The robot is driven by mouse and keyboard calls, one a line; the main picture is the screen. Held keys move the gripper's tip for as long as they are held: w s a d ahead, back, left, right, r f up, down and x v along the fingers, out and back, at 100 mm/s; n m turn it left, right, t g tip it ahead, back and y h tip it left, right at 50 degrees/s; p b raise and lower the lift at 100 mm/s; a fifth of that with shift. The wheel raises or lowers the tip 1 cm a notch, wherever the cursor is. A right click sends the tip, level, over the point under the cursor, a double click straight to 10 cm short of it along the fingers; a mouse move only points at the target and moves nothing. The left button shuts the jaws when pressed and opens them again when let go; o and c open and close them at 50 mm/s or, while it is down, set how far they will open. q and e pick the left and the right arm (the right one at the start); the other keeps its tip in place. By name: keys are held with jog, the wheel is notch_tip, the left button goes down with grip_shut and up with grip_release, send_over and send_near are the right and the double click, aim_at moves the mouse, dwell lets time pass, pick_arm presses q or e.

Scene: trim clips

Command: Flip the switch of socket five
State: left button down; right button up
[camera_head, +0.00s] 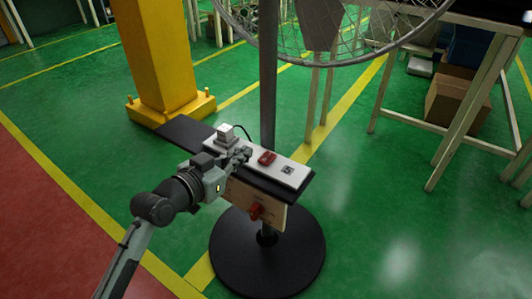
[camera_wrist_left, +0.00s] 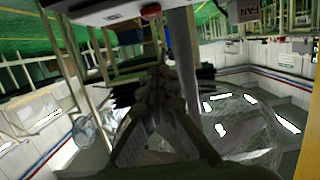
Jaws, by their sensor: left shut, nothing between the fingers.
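A white socket strip (camera_head: 291,174) lies on a dark shelf on a stand. A red switch (camera_head: 267,158) sits near its middle, a bare grey socket (camera_head: 288,170) is to the right of it, and a pale block-shaped plug (camera_head: 226,135) stands at its left end. No socket numbers can be read. My left gripper (camera_head: 244,153) is shut and empty at the strip, just left of the red switch; whether it touches is unclear. In the left wrist view the dark fingers (camera_wrist_left: 160,85) point toward the strip's underside region, with a red part (camera_wrist_left: 151,10) at the top edge.
A board with a red knob (camera_head: 256,211) hangs below the shelf on a round black base (camera_head: 267,265). A fan cage (camera_head: 335,30) and its pole (camera_head: 268,90) rise behind the strip. A yellow pillar (camera_head: 160,55) stands at the left.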

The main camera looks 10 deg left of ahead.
pick_arm(q)
send_over(266, 159)
notch_tip(266, 159, down, 2)
jog(key=shift+s+a+f, duration=0.1)
jog(key=shift+f, duration=0.1)
notch_tip(266, 159, down, 3)
jog(key=shift+f+b, duration=0.1)
jog(key=shift+b, duration=0.5)
jog(key=shift+f, duration=0.5)
pick_arm(e)
jog(key=w+a+r+t+y, duration=0.1)
jog(key=w+a+r+t, duration=0.1)
jog(key=w+a+t, duration=0.1)
jog(key=shift+w+a+n, duration=0.3)
jog(key=shift+w+a, duration=0.05)
jog(key=shift+w, duration=0.55)
